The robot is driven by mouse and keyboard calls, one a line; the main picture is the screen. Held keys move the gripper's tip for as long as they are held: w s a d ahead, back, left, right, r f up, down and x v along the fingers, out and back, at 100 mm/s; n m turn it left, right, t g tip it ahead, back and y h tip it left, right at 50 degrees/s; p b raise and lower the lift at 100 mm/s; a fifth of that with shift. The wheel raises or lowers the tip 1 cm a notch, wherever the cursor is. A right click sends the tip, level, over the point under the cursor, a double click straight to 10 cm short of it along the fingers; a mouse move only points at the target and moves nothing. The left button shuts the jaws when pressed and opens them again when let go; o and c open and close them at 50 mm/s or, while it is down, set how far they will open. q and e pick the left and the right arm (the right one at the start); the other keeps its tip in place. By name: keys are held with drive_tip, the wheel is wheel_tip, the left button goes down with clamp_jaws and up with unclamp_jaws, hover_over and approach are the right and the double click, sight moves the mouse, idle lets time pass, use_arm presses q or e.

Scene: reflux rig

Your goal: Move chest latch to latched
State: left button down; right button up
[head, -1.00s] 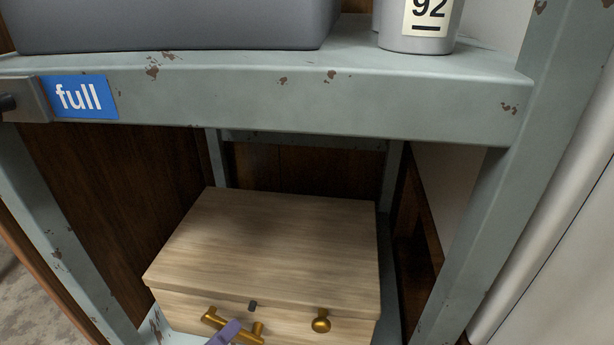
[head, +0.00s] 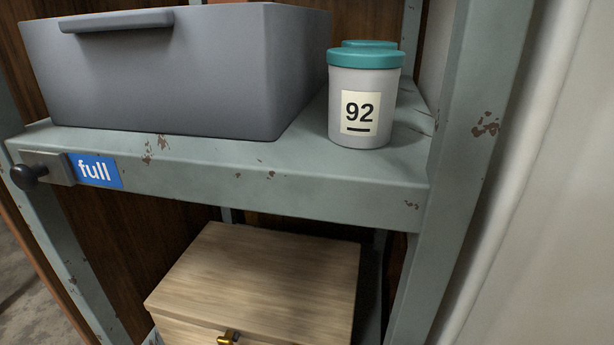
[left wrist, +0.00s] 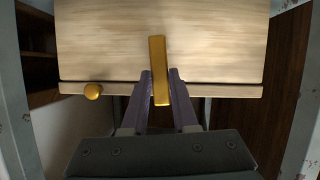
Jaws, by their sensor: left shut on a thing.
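The wooden chest (head: 255,280) sits on the lower level of the rack, lid down, its front cut off by the bottom edge of the head view. In the left wrist view the latch (left wrist: 159,55) is a long gold bar lying across the seam of the chest (left wrist: 210,40). My left gripper (left wrist: 160,76) has its purple fingers on either side of the bar and is shut on it. My right gripper is in neither view.
A round brass knob (left wrist: 93,91) is on the chest beside the latch. Above the chest, the shelf edge (head: 270,185) carries a blue "full" label (head: 96,171) and a dark knob (head: 28,176). A grey bin (head: 170,80) and a jar marked 92 (head: 365,100) stand on this shelf.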

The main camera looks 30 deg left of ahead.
use_arm(q)
drive_tip(key=shift+d+f+m, duration=0.15)
drive_tip(key=shift+d+m, duration=0.15)
drive_tip(key=shift+m, duration=0.1)
drive_tip(key=shift+s, duration=0.1)
drive_tip(key=c, duration=1.1)
unclamp_jaws()
drive_tip(key=o, duration=0.4)
drive_tip(key=p+v, duration=0.2)
drive_tip(key=v, duration=0.3)
drive_tip(key=p+v, duration=0.2)
drive_tip(key=v, duration=0.3)
drive_tip(key=shift+d+p, duration=0.2)
drive_tip(key=shift+p, duration=0.15)
